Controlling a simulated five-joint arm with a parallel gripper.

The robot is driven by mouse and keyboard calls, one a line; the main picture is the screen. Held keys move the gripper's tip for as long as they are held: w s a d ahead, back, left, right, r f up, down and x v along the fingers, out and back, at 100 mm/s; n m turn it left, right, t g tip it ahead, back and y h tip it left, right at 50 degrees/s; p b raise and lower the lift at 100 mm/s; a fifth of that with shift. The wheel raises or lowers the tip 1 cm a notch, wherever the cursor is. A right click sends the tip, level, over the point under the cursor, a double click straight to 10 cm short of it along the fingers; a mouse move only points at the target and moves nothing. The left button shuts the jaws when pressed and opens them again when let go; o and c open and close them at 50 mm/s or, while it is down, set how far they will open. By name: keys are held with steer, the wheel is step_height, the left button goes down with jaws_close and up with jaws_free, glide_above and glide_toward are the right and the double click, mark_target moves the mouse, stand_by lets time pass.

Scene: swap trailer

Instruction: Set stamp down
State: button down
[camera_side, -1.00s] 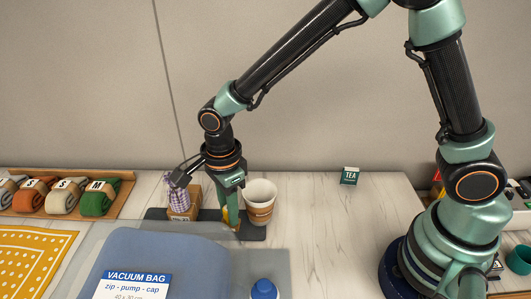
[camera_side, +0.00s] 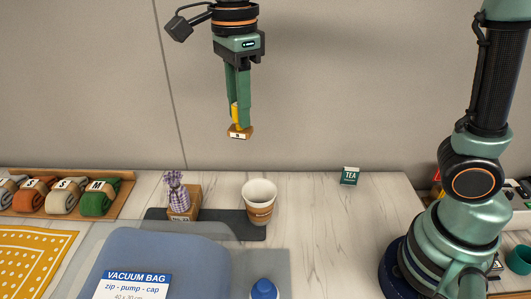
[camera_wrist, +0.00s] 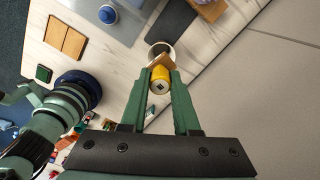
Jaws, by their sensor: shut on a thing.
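The stamp (camera_side: 238,131) has a yellow handle and a wooden block base with a dark mark on its side. My gripper (camera_side: 238,108) is shut on its handle and holds it upright, high above the counter. The wrist view shows the yellow handle (camera_wrist: 160,80) between my two green fingertips (camera_wrist: 160,76), with the wooden base partly hidden behind it. A dark grey mat (camera_side: 222,228) lies on the counter below, with a white paper cup (camera_side: 259,203) and a wooden box (camera_side: 184,205) holding lavender on it.
A vacuum bag (camera_side: 165,262) lies in front, with a blue cap (camera_side: 264,289) beside it. A tray of rolled socks (camera_side: 125,190) and a yellow dotted cloth (camera_side: 35,255) are at left.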

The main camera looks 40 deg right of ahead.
steer(key=s+d+m, duration=0.3)
steer(key=d, duration=0.6)
steer(key=s+d+m, duration=0.3)
steer(key=d, duration=0.6)
steer(key=shift+d+f, duration=0.1)
steer(key=shift+f, duration=12.65)
steer(key=shift+f, duration=0.15)
steer(key=c, duration=0.7)
jaws_free()
steer(key=shift+o, duration=0.2)
